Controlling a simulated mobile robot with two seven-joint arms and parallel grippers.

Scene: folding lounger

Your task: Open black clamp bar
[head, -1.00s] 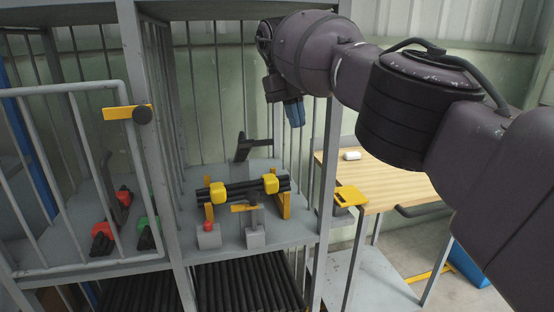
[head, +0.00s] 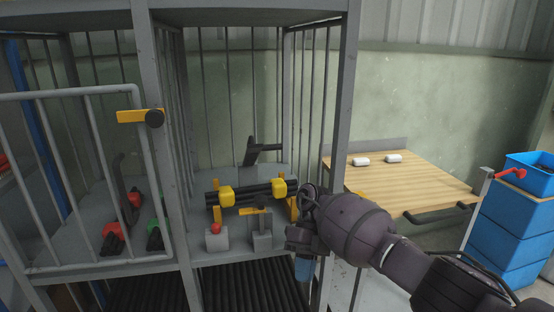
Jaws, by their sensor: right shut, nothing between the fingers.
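A black bar with a flat upright arm (head: 262,150) stands at the back of the shelf in the caged rack; I take it for the clamp bar. In front of it lies a bundle of black rods (head: 256,190) with two yellow blocks (head: 227,196) around it, resting on yellow supports. My right gripper (head: 303,270) points down with blue fingertips, shut and empty. It appears at the rack's right front post, below and to the right of the bundle, apart from the black bar. My left gripper is not in view.
A grey block with a red knob (head: 216,230) and a grey block with a yellow handle (head: 261,232) stand at the shelf front. A barred door (head: 88,262) is at left. A wooden table (head: 405,188) and blue crates (head: 508,235) are at right.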

